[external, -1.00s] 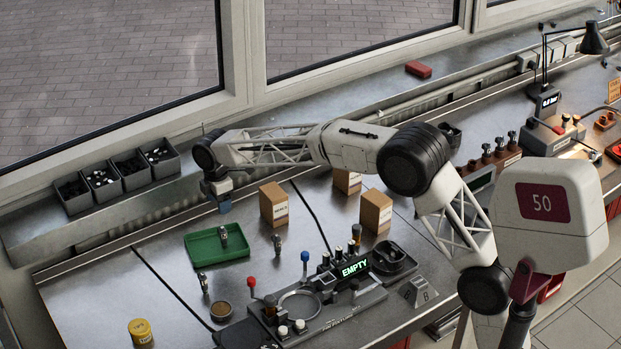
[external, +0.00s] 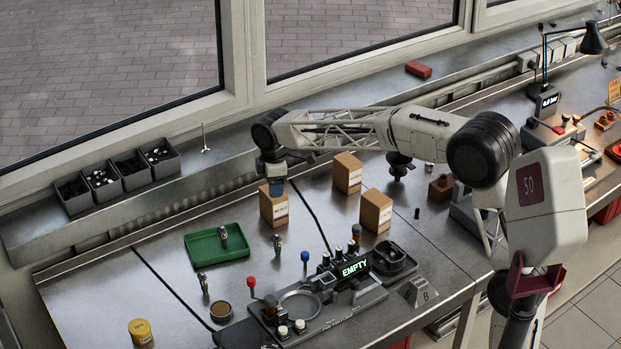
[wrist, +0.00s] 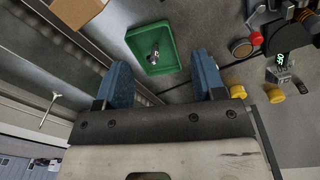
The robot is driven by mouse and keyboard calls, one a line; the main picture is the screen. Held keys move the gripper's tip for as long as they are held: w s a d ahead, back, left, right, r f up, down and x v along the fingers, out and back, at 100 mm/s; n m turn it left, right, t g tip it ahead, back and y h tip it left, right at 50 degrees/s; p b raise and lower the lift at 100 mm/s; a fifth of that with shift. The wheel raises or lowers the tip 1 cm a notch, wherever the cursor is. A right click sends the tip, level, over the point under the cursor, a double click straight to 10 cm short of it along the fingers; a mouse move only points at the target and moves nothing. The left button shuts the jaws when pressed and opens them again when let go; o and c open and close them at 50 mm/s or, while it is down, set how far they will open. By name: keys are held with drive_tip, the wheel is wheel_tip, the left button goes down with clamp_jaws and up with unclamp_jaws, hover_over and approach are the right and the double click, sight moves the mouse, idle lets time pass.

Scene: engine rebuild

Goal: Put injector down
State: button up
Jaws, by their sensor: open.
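A small metal injector (external: 223,236) stands or leans in the green tray (external: 206,251) on the left part of the bench. It also shows inside the tray in the wrist view (wrist: 154,56). Similar small metal parts stand on the bench, one to the right of the tray (external: 277,244) and one in front of it (external: 203,283). My gripper (external: 277,188) is above the bench, behind and right of the tray, over the left cardboard box in the picture. In the wrist view its blue fingers (wrist: 162,78) are spread, with nothing held between them.
Several cardboard boxes (external: 347,173) stand right of my gripper. A fixture with an "EMPTY" display (external: 355,268) and levers is at the front. Dark bins (external: 115,178) line the back ledge. A yellow can (external: 140,331) stands front left. The bench left of the tray is clear.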

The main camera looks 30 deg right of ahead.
drive_tip(key=s+d+r+m+t, duration=0.1)
drive_tip(key=s+d+r+m, duration=0.15)
drive_tip(key=s+d, duration=0.65)
drive_tip(key=s+d+r+m, duration=0.2)
drive_tip(key=s+d+m, duration=0.3)
drive_tip(key=s, duration=0.9)
drive_tip(key=s+d+f+m, duration=0.2)
drive_tip(key=s+d, duration=0.1)
drive_tip(key=s, duration=0.5)
drive_tip(key=s+d+f+m, duration=0.2)
drive_tip(key=s+d+f, duration=0.1)
drive_tip(key=s, duration=0.5)
drive_tip(key=s+d+f+m+t, duration=0.1)
drive_tip(key=s+d+f+m, duration=0.1)
drive_tip(key=s, duration=0.7)
drive_tip(key=shift+d+f, duration=0.25)
drive_tip(key=shift+d, duration=0.35)
drive_tip(key=shift+s+m, duration=0.1)
drive_tip(key=shift+m, duration=0.15)
drive_tip(key=shift+o, duration=0.5)
